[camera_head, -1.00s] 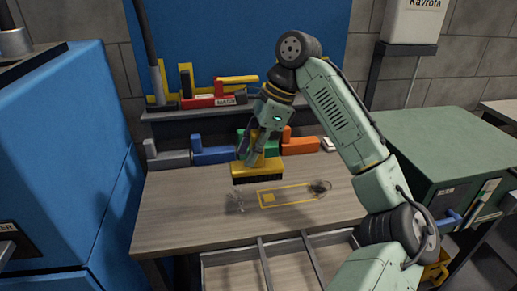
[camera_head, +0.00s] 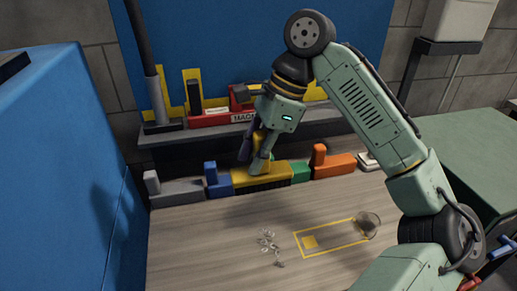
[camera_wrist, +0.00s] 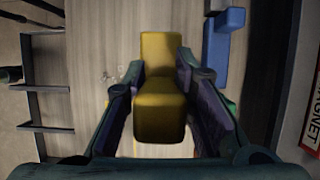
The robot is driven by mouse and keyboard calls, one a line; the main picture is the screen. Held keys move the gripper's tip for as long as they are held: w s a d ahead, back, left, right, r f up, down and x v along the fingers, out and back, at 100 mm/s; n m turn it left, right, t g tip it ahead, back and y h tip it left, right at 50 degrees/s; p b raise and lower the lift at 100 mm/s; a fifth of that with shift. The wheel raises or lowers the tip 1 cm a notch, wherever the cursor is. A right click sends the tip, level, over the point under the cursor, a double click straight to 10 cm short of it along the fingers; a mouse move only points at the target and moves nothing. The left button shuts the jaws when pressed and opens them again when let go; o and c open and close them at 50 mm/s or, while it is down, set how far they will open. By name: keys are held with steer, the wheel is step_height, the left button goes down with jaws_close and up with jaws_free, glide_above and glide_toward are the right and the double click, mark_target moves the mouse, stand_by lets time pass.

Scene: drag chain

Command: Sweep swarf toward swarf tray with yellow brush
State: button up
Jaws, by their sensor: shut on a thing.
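My gripper (camera_head: 257,163) is shut on the handle of the yellow brush (camera_head: 262,177). In the head view the brush overlaps the row of coloured brushes; its height above the bench is unclear. The wrist view shows its yellow handle (camera_wrist: 160,112) between my fingers (camera_wrist: 160,85). Pale curls of swarf (camera_head: 268,242) lie loose on the bench, left of a yellow outline. They show faintly in the wrist view (camera_wrist: 113,74). A round, glassy dish (camera_head: 367,224) stands at the outline's right end; I cannot tell whether it is the swarf tray.
Grey (camera_head: 182,191), blue (camera_head: 217,183), green (camera_head: 300,172) and orange (camera_head: 333,165) brushes line the bench's back. A yellow square (camera_head: 310,242) lies inside the outline. A blue cabinet (camera_head: 60,190) borders the left. The front bench top (camera_head: 200,240) is clear.

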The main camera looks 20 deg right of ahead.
steer(key=shift+f, duration=0.8)
step_height(320, 180, down, 3)
steer(key=b, duration=0.3)
steer(key=shift+f, duration=0.2)
steer(key=shift+r, duration=0.1)
